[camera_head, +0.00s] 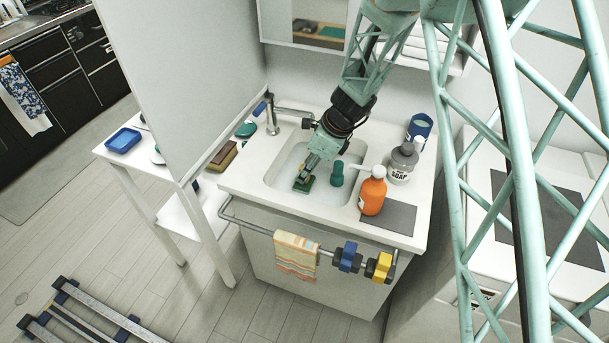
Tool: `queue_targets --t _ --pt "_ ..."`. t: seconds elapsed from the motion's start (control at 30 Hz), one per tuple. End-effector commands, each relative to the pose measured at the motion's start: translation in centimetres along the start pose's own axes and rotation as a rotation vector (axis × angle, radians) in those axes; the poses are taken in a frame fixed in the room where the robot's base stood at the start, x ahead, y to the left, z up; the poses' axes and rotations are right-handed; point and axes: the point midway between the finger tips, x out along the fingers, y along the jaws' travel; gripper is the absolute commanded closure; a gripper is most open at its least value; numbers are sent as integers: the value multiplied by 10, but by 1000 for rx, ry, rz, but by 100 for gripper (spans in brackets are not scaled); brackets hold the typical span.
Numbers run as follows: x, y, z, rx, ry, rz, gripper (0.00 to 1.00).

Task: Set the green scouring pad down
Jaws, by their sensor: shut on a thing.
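The green scouring pad (304,184) is in the sink basin (343,195), low at its left side. My gripper (304,176) reaches down into the basin from above and is shut on the pad. The fingers hide part of the pad. I cannot tell whether the pad touches the basin floor.
A dark green object (337,174) stands in the basin, right of my gripper. An orange bottle (372,192), a grey soap bottle (402,162) and a blue can (419,127) stand on the right counter.

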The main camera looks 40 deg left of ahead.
Motion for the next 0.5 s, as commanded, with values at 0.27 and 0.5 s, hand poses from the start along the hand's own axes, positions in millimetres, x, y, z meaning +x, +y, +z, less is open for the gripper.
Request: queue_targets --t 0.27,0.5 --pt "6 0 -3 -1 0 -1 92" --pt "8 0 -3 -1 0 -1 92"
